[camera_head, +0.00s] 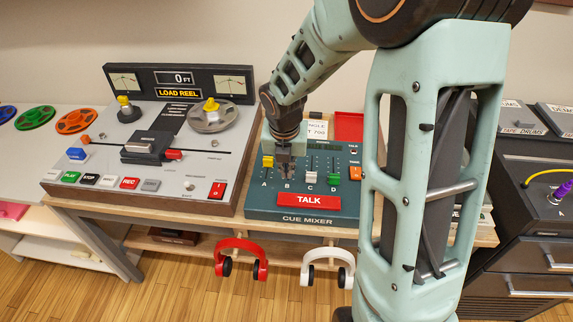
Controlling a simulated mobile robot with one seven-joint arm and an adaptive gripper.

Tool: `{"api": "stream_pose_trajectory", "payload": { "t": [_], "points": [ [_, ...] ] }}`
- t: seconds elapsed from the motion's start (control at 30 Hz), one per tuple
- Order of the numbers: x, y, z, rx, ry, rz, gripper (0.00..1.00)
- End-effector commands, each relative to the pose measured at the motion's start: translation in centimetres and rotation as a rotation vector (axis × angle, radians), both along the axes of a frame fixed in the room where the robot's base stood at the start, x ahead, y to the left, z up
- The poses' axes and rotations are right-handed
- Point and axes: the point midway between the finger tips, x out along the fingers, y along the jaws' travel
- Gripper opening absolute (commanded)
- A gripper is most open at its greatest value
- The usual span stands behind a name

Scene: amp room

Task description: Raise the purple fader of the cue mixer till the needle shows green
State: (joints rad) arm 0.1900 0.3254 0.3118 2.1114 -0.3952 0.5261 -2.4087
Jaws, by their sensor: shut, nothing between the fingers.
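The cue mixer (260,207) is a teal box on the wooden table, with fader slots marked A to D and a red TALK bar (309,200). Its yellow fader cap (267,162) is at A, a white cap (310,177) at C and a green cap (333,179) at D. My gripper (286,174) points down, shut and empty, over slot B. No purple cap shows; the gripper covers most of slot B. I cannot tell whether the fingers touch a fader. No needle shows on the visible part of the mixer; my arm covers its right side.
A tape deck (100,150) with reels and two meters stands left of the mixer. A red tray (349,127) lies behind the mixer. Red headphones (241,258) and white headphones (328,267) hang below the table edge. A dark cabinet (535,240) stands at right.

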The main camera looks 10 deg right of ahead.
Motion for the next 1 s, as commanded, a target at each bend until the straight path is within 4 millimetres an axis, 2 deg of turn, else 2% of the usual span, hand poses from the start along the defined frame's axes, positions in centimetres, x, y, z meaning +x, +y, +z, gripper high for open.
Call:
{"api": "stream_pose_trajectory", "payload": {
  "t": [0.03,0.2,0.3,0.5,1.0],
  "points": [
    [0.2,0.0,-1.6,0.000,0.004,0.003,0.00],
    [1.1,-0.3,-4.9,-0.001,0.003,0.003,0.00],
    [2.9,-0.9,-4.2,0.001,-0.002,-0.002,0.00],
    [4.5,-1.4,-4.2,0.001,-0.001,-0.001,0.00],
    [5.0,-1.6,-4.0,0.000,0.000,-0.001,0.00]
  ]
}}
